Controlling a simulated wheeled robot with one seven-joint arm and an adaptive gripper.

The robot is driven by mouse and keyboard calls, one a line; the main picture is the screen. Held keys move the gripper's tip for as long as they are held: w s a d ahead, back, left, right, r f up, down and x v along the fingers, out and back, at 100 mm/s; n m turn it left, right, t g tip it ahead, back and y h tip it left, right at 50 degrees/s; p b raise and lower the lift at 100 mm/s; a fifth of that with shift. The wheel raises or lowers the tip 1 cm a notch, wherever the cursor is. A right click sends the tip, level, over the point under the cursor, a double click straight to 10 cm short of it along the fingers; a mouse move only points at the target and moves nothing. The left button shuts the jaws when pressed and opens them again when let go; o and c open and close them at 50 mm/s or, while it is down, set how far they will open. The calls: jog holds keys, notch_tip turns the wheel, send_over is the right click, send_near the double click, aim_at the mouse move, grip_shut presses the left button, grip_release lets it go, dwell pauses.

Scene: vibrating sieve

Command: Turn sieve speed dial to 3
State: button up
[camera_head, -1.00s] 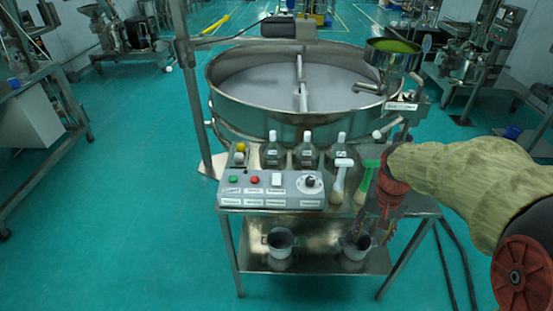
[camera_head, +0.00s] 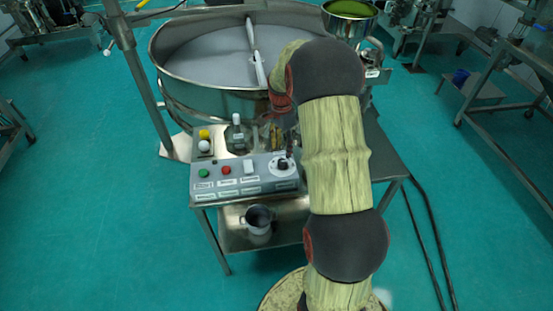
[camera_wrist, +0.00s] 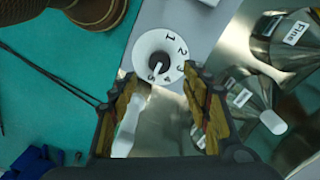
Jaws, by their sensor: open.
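The speed dial (camera_head: 283,168) is a white round plate with a dark knob at the right end of the grey control panel (camera_head: 225,181). In the wrist view the dial (camera_wrist: 143,45) shows numbers 1 to 5 around its dark knob (camera_wrist: 158,61). I cannot clearly tell which number the knob's mark points at. My gripper (camera_wrist: 160,74) is open, with one finger on each side of the dial's lower part in that view and nothing between them. Whether the fingers touch the dial is unclear. In the head view my arm partly hides the gripper.
Green (camera_head: 204,173) and red (camera_head: 226,170) buttons and a white switch (camera_head: 248,166) share the panel. The sieve (camera_head: 200,78) stands behind.

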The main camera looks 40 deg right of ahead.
aim_at(282, 161)
jog(key=shift+w+a+f, duration=0.1)
jog(key=shift+f, duration=0.35)
jog(key=shift+s+f, duration=0.2)
jog(key=shift+f, duration=3.25)
jog(key=c, duration=0.3)
jog(key=c, duration=0.8)
jog(key=shift+c, duration=0.3)
